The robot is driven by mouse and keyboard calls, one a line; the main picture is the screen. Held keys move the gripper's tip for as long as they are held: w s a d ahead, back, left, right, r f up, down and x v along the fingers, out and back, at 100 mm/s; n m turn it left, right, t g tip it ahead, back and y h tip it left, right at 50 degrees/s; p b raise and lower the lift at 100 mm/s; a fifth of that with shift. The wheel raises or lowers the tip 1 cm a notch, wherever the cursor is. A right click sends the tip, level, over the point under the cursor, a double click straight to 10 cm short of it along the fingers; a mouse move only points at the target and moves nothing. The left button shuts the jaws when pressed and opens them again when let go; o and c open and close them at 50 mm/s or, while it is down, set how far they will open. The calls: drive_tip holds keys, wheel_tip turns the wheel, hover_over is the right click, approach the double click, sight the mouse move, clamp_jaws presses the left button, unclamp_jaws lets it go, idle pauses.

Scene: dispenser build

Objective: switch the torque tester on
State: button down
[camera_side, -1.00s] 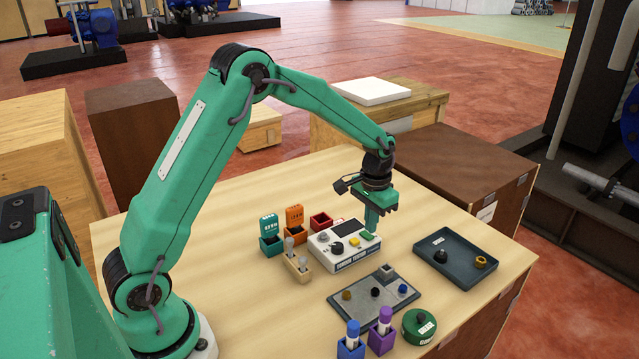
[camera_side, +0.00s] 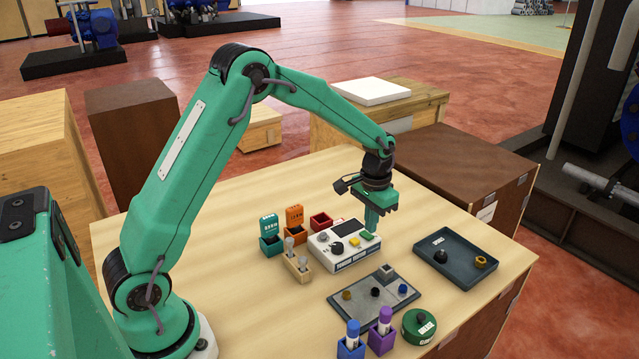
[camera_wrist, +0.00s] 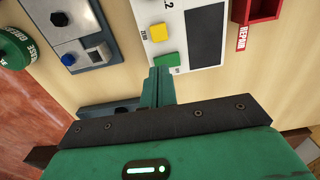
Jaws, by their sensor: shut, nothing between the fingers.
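The torque tester (camera_side: 343,248) is a white box in the middle of the table, with a dark screen, a black knob, a yellow button and a green button (camera_side: 367,235). The wrist view shows part of the tester (camera_wrist: 205,40) with its dark screen, the yellow button (camera_wrist: 159,32) and the green button (camera_wrist: 167,60). My gripper (camera_side: 372,230) is shut and empty, pointing down at the tester's right end beside the green button. In the wrist view my fingertips (camera_wrist: 159,74) are right by the green button's near edge. I cannot tell whether they touch it.
A grey plate (camera_side: 345,308) with several small parts lies in front of the tester. A dark tray (camera_side: 455,275) is to the right. Green, orange and red bins (camera_side: 320,221) and a wooden holder (camera_side: 297,270) stand left and behind. Blue and purple holders and a green tin (camera_side: 419,327) are in front.

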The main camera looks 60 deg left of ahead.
sight(368, 237)
drive_tip(key=shift+f, duration=0.9)
idle(1.0)
drive_tip(key=shift+r, duration=3.5)
drive_tip(key=s+d+r+t, duration=0.2)
drive_tip(key=s+r+t, duration=0.1)
drive_tip(key=s+r, duration=0.95)
drive_tip(key=s+t, duration=0.2)
drive_tip(key=s, duration=1.2)
drive_tip(key=shift+s+d+r+t, duration=0.25)
drive_tip(key=shift+s+d+t, duration=0.05)
drive_tip(key=shift+s+d, duration=0.05)
